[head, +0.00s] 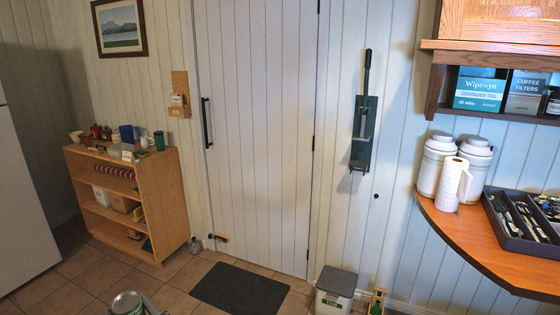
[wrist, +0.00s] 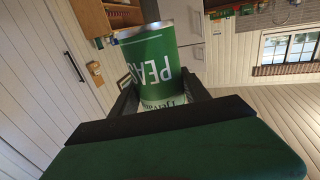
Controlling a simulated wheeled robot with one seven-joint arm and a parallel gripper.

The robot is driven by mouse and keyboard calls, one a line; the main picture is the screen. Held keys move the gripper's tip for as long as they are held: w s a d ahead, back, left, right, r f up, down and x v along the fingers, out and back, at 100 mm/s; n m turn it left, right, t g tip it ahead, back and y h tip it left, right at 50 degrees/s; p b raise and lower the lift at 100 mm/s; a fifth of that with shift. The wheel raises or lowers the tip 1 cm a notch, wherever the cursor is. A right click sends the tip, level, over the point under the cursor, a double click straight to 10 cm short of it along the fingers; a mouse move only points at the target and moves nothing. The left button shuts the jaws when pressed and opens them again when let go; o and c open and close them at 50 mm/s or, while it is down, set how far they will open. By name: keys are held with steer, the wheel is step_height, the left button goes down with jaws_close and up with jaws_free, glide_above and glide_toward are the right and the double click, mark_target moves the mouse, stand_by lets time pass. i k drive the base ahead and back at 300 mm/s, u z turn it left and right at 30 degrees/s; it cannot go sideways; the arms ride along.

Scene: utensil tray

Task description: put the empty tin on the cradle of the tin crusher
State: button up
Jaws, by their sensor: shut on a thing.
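The green tin (wrist: 160,62), with white pea lettering upside down in the wrist view, is between the dark fingers of my gripper (wrist: 158,92), which is shut on it. In the head view the tin (head: 127,304) shows at the bottom edge, its round metal end up; my gripper there is mostly cut off. The tin crusher (head: 364,125) is a dark green wall device with a long upright handle. Its cradle (head: 358,164) appears to be at its lower end, with nothing visible in it. The tin is well apart from it, low and to the left.
A closed white door (head: 258,130) is left of the crusher. A lidded bin (head: 335,290) stands on the floor below it, beside a dark mat (head: 240,288). A wooden counter (head: 470,240) with a utensil tray (head: 520,222) juts out at right. A shelf unit (head: 128,200) stands left.

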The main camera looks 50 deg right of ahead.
mark_target(359, 163)
steer(key=z, duration=2.25)
steer(key=i, duration=2)
steer(key=u, duration=1.9)
steer(key=i, duration=0.45)
